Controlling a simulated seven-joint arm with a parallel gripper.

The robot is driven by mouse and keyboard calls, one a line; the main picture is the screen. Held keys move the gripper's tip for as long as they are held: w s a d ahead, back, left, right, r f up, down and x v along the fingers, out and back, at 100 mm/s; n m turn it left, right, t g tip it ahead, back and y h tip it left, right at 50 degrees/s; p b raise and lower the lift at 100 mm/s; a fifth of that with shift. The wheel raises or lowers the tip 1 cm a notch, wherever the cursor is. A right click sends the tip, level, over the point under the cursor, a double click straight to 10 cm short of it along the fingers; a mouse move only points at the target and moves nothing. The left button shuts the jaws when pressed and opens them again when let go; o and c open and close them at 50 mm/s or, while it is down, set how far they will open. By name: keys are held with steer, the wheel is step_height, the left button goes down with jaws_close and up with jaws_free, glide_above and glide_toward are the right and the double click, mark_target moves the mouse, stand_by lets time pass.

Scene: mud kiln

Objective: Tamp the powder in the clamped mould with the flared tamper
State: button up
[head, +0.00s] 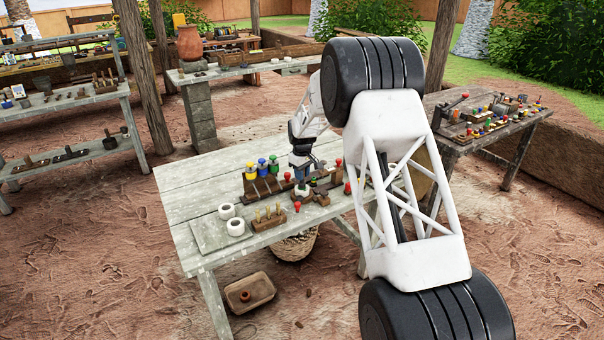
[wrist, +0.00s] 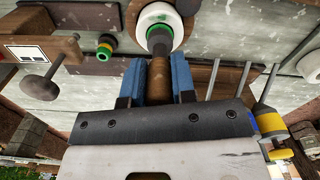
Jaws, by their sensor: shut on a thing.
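My gripper (head: 301,176) is over the worktable, and its blue fingers show in the wrist view (wrist: 156,68). They are shut on the brown wooden handle of the flared tamper (wrist: 160,42). The tamper's grey flared end points into or just over the green-ringed opening of a round white mould (wrist: 176,12). I cannot tell whether it touches the powder, which is hidden. In the head view the white mould (head: 303,192) is below my gripper, beside wooden clamp parts with red knobs (head: 297,206).
A wooden rack (head: 262,186) with yellow, blue and green-topped tools stands left of the mould. Two white round pieces (head: 236,227) and a pegged wooden block (head: 268,219) are near the front edge. The table's left end (head: 185,195) is clear. My arm hides its right end.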

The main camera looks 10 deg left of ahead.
steer(key=shift+f, duration=0.65)
stand_by(1.0)
steer(key=shift+r, duration=0.15)
steer(key=shift+r, duration=3.4)
